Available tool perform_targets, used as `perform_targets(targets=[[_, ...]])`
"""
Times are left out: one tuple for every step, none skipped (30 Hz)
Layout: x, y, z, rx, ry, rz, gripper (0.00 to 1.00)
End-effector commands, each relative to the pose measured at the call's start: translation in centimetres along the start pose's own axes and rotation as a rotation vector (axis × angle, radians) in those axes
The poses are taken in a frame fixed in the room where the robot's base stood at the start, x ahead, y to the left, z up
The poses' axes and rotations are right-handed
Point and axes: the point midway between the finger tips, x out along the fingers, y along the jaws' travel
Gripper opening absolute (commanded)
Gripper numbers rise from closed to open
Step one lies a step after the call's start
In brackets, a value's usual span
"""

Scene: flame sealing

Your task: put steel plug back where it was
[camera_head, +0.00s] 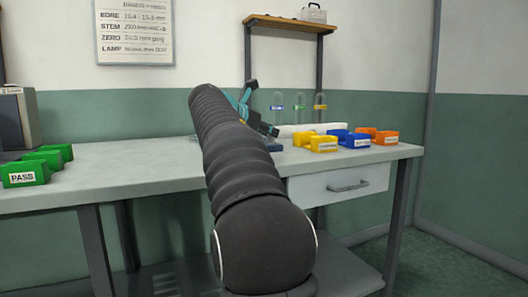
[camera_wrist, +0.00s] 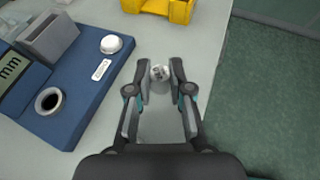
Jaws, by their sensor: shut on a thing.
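The steel plug (camera_wrist: 159,73) shows in the wrist view as a small shiny round piece between my fingertips. My gripper (camera_wrist: 160,72) is shut on it, near the table's right edge and to the right of a blue instrument base (camera_wrist: 82,105). The base carries a white-rimmed dark round opening (camera_wrist: 48,101), a white dome (camera_wrist: 111,44) with a small label, and a grey open box (camera_wrist: 52,38). In the head view my gripper (camera_head: 258,118) is mostly behind my arm, and the plug cannot be made out there.
A grey display (camera_wrist: 12,75) marked "mm" stands at the left of the base. Yellow (camera_head: 315,141), blue (camera_head: 350,138) and orange (camera_head: 378,136) bins stand at the bench's right. Green bins (camera_head: 40,167) stand at the left. Glass tubes (camera_head: 299,103) stand behind. The bench (camera_head: 130,184) middle-left is clear.

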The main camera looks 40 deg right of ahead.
Motion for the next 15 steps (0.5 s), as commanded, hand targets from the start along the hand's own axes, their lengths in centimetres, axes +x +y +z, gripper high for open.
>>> perform_targets(targets=[[0.3, 0.8, -0.4, -0.001, 0.0, 0.001, 0.0], [0.5, 1.1, -0.5, -0.001, 0.0, 0.001, 0.0], [0.6, 1.4, -0.7, -0.001, 0.0, 0.0, 0.0], [0.7, 1.6, -0.8, 0.0, 0.0, 0.0, 0.0], [0.7, 1.8, -0.8, 0.0, 0.0, 0.0, 0.0], [0.8, 1.9, -0.9, 0.0, 0.0, 0.0, 0.0], [0.8, 1.9, -1.0, 0.0, 0.0, 0.0, 0.0], [0.9, 2.0, -1.1, 0.0, 0.0, 0.0, 0.0], [1.0, 2.0, -1.4, 0.0, 0.0, 0.0, 0.0], [1.1, 2.0, -1.7, 0.0, 0.0, -0.001, 0.0], [1.3, 1.9, -2.0, 0.0, 0.0, -0.001, 0.0], [1.5, 1.9, -2.5, 0.0, 0.0, -0.001, 0.0], [1.7, 1.9, -3.0, -0.001, 0.0, -0.001, 0.0], [1.8, 1.9, -3.4, -0.002, 0.0, -0.001, 0.0], [2.1, 1.9, -4.0, -0.001, -0.001, -0.001, 0.0]])
